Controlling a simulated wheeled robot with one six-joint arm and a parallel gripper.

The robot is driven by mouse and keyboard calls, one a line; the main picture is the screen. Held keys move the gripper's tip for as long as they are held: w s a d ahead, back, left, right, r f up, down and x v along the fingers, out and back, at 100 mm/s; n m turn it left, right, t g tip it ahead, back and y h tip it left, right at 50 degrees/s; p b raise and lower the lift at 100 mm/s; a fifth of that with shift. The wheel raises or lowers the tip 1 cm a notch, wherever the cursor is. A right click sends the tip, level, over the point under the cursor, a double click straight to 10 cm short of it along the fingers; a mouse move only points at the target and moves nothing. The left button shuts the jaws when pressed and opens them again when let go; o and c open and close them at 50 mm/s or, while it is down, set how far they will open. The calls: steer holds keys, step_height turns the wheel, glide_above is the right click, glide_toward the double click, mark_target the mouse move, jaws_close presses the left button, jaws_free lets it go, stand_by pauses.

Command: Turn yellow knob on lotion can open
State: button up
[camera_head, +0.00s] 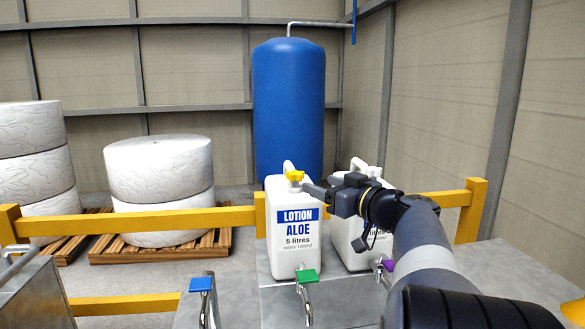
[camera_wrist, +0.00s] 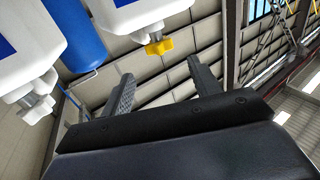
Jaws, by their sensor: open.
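The lotion can (camera_head: 290,252) is a white jug with a blue "LOTION ALOE 5 litres" label. It stands upright on a grey surface. The yellow knob (camera_head: 295,176) sits at its top, and it also shows in the wrist view (camera_wrist: 159,46) on a metal stem, with part of the white can (camera_wrist: 128,12) beside it. My gripper (camera_head: 308,188) is just right of the knob in the head view. In the wrist view its fingers (camera_wrist: 160,72) are spread, with the knob beyond the gap between the tips. The gripper is open and empty, apart from the knob.
A second white can (camera_head: 347,250) stands close on the right, partly hidden by my arm. Taps with blue (camera_head: 201,284), green (camera_head: 307,276) and purple (camera_head: 388,265) handles stand in front. A yellow rail (camera_head: 150,220) runs behind. A blue tank (camera_head: 289,110) stands farther back.

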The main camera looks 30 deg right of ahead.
mark_target(302, 176)
steer(key=p+x, duration=0.3)
steer(key=x, duration=0.7)
steer(key=shift+w, duration=0.2)
steer(key=c, duration=1)
steer(key=shift+f+n+y+b, duration=0.15)
steer(key=shift+n+y+b, duration=0.3)
steer(key=shift+b, duration=0.55)
steer(key=shift+n+g+y+b, duration=0.35)
steer(key=shift+g+y+b, duration=0.05)
steer(key=shift+y+b, duration=0.4)
